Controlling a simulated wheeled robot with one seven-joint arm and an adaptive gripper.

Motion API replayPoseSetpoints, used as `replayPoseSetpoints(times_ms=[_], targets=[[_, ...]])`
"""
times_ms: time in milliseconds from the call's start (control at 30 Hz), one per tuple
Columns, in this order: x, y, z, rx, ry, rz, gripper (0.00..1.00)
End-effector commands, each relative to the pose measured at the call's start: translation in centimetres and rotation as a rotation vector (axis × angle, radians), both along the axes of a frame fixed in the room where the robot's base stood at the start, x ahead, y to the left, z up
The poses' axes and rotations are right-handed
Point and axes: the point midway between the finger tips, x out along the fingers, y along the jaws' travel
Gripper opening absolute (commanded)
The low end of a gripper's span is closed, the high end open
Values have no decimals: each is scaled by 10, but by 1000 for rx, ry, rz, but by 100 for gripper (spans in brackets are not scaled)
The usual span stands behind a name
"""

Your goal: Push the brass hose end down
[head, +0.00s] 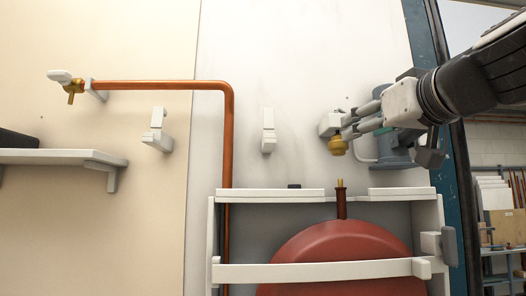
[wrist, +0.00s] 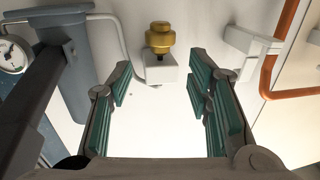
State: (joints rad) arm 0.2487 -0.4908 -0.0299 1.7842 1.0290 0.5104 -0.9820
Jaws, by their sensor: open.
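The brass hose end (head: 337,146) hangs below a white wall bracket (head: 329,124) right of centre in the head view. In the wrist view, which looks turned over, the brass hose end (wrist: 160,38) shows beyond the fingertips, against the white bracket (wrist: 154,70). My gripper (head: 352,122) reaches in from the upper right, its fingers pointing left at the bracket. In the wrist view my gripper (wrist: 160,86) is open and empty, with green pads on both sides. The brass lies in line with the gap; contact with a finger cannot be told.
A red tank (head: 340,250) with a short copper stub (head: 341,203) stands in a white frame (head: 300,196) below. A grey cylinder (head: 392,140) is behind my gripper, beside a blue post (head: 462,190). A copper pipe (head: 228,150) and an empty white bracket (head: 268,132) are left.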

Motion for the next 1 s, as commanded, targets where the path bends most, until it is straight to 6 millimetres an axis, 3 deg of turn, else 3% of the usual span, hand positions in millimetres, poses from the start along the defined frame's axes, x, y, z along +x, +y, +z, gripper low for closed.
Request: replayPoseSetpoints(times_ms=[300, 500, 700, 1000], targets=[[63, 9, -1, 2, 5, 0, 46], [93, 15, -1, 0, 5, 1, 46], [107, 17, -1, 1, 3, 0, 46], [109, 17, -1, 1, 2, 0, 46]])
